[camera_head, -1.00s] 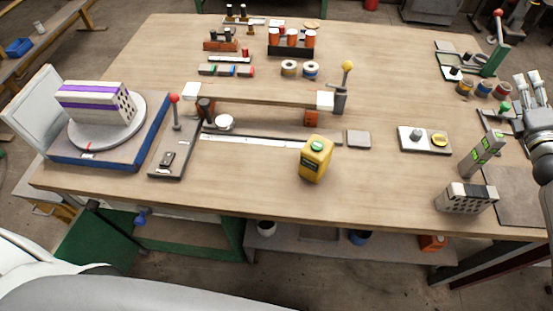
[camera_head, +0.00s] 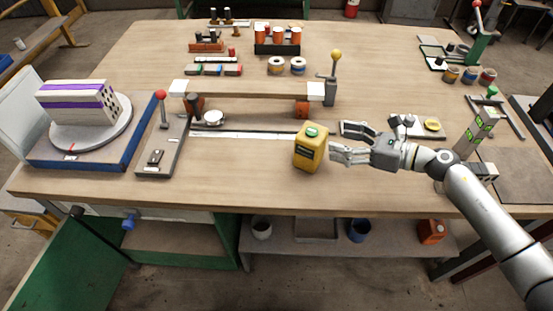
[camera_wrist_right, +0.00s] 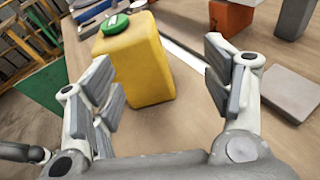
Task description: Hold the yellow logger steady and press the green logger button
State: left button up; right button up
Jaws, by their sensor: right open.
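The yellow logger (camera_head: 311,150) stands upright on the table, right of the middle. Its green button (camera_head: 312,132) is on top. My right gripper (camera_head: 338,148) is open and empty just to the right of the logger, its fingers pointing at it. In the right wrist view the yellow logger (camera_wrist_right: 142,60) is ahead of the open fingers (camera_wrist_right: 165,92), nearer the left finger, with its green button (camera_wrist_right: 115,24) facing up. Whether a finger touches it I cannot tell. My left gripper is not in view.
A bridge-like board on blocks (camera_head: 250,95) with a yellow-knobbed lever (camera_head: 336,58) stands behind the logger. A turntable with a striped brick (camera_head: 82,102) is at the left. A tester with green markings (camera_head: 476,134) stands at the right. The table in front of the logger is clear.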

aim_at(289, 169)
jog(key=s+a+f+n+g, duration=0.2)
jog(key=s+a, duration=0.1)
jog(key=s+a+f+n+g, duration=0.1)
jog(key=s, duration=0.1)
jog(key=shift+a+b, duration=0.2)
jog(key=shift+b, duration=0.1)
jog(key=x, duration=0.6)
jog(key=shift+a+r+p, duration=0.15)
jog(key=shift+a+p, duration=0.05)
jog(key=shift+p, duration=0.1)
jog(key=shift+b+x, duration=0.6)
jog(key=shift+x, duration=1.2)
pick_arm(q)
jog(key=shift+s+a+f, duration=0.1)
jog(key=shift+s+f, duration=0.15)
jog(key=shift+f, duration=0.25)
jog(key=shift+s+a+f, duration=0.1)
jog(key=shift+s+f, duration=0.1)
jog(key=shift+f, duration=0.25)
pick_arm(e)
jog(key=shift+c, duration=0.4)
grip_shut()
jog(key=c, duration=1.5)
grip_release()
